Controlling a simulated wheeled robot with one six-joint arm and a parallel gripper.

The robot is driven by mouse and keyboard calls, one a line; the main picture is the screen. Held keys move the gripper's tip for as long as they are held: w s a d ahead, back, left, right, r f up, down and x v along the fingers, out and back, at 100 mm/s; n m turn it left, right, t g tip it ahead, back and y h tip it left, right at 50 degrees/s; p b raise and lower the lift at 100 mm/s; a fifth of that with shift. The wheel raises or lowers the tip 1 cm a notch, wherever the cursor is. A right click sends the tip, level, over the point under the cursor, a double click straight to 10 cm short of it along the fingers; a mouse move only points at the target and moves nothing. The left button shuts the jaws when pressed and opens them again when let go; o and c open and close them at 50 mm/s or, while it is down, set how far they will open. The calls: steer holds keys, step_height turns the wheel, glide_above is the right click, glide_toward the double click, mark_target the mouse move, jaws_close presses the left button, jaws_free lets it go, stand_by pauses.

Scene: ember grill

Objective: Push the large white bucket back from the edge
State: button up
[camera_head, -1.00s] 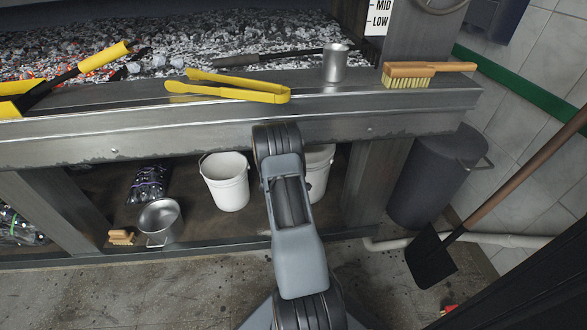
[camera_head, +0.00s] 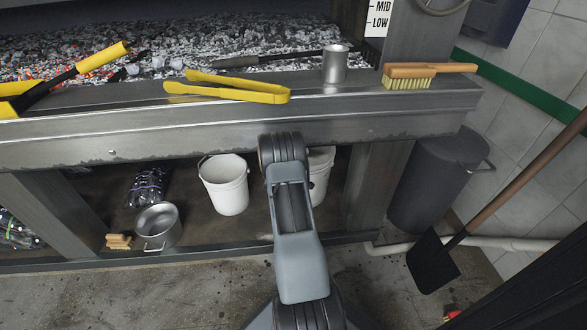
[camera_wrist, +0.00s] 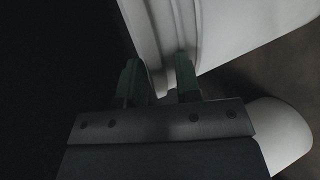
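A large white bucket (camera_head: 224,185) stands upright on the lower shelf under the grill, left of my arm, near the shelf's front edge. A second white bucket (camera_head: 320,172) stands right of my arm and is partly hidden by it. In the head view my gripper is hidden behind my arm. In the wrist view my gripper (camera_wrist: 157,78) has its two green-tinted fingers apart. A ribbed white bucket wall (camera_wrist: 235,30) fills the upper right there, close beyond the fingertips; contact cannot be told. Another white rounded shape (camera_wrist: 282,138) shows at lower right.
On the shelf are a steel pot (camera_head: 158,227), a small brush (camera_head: 118,242) and a dark wrapped bundle (camera_head: 148,187). The grill's front beam (camera_head: 200,130) overhangs the shelf. A grey bin (camera_head: 435,185) and a shovel (camera_head: 432,262) stand at right.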

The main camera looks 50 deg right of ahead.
jaws_close()
steer(key=shift+a+f, duration=0.1)
stand_by(0.4)
steer(key=shift+a, duration=0.1)
